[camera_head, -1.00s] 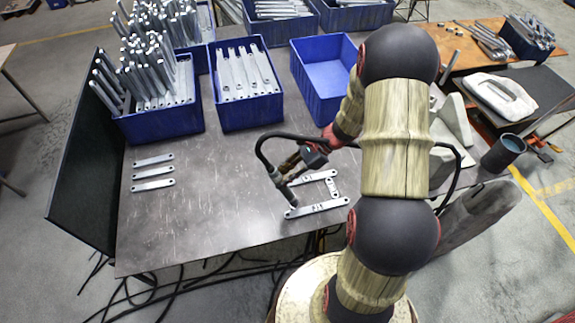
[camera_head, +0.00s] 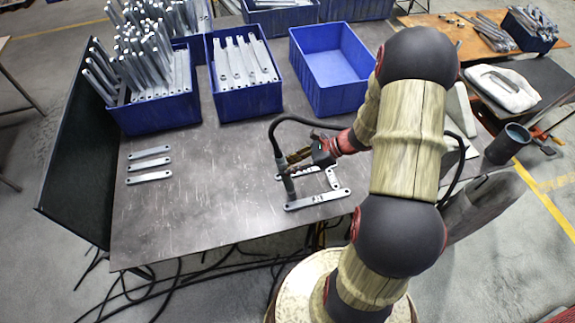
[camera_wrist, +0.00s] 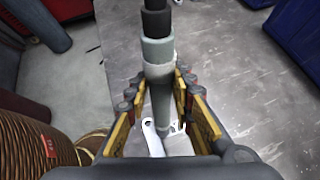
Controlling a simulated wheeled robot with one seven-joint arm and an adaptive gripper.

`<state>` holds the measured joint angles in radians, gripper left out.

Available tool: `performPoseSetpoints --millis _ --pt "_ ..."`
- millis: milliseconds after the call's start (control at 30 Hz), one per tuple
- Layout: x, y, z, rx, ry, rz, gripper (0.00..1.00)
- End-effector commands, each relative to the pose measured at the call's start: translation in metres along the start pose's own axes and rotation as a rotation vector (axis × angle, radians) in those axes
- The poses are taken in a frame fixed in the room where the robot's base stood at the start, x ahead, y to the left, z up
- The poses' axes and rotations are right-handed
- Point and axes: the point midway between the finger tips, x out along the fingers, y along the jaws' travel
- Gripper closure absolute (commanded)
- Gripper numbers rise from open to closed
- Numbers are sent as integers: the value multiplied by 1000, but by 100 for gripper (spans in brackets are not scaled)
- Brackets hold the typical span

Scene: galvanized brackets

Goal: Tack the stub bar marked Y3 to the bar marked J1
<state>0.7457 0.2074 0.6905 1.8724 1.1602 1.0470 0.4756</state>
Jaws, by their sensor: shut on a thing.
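My gripper (camera_head: 298,157) is shut on a welding torch (camera_head: 283,168), whose black cable loops up and back. In the wrist view, the grey torch body (camera_wrist: 157,52) runs between the gold-sided fingers (camera_wrist: 157,110). The torch's lower end is close to the left end of a front bar (camera_head: 317,199); I cannot tell whether it touches. The front bar has a dark mark too small to read surely. A short bar (camera_head: 332,179) runs back from near its right part. Another bar (camera_head: 303,171) lies behind, partly hidden by gripper and torch. I cannot tell which is Y3.
Three loose bars (camera_head: 149,164) lie at the table's left. Blue bins of brackets (camera_head: 248,103) and an empty blue bin (camera_head: 325,95) stand behind. A dark upright panel (camera_head: 75,150) borders the left edge. The table's middle left (camera_head: 215,190) is clear.

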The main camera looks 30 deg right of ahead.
Motion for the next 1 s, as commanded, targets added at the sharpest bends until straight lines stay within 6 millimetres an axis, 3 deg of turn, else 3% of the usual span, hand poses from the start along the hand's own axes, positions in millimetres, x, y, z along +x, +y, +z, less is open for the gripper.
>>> performPoseSetpoints --millis 1000 --pt "2 -1 -3 -2 0 -1 100"
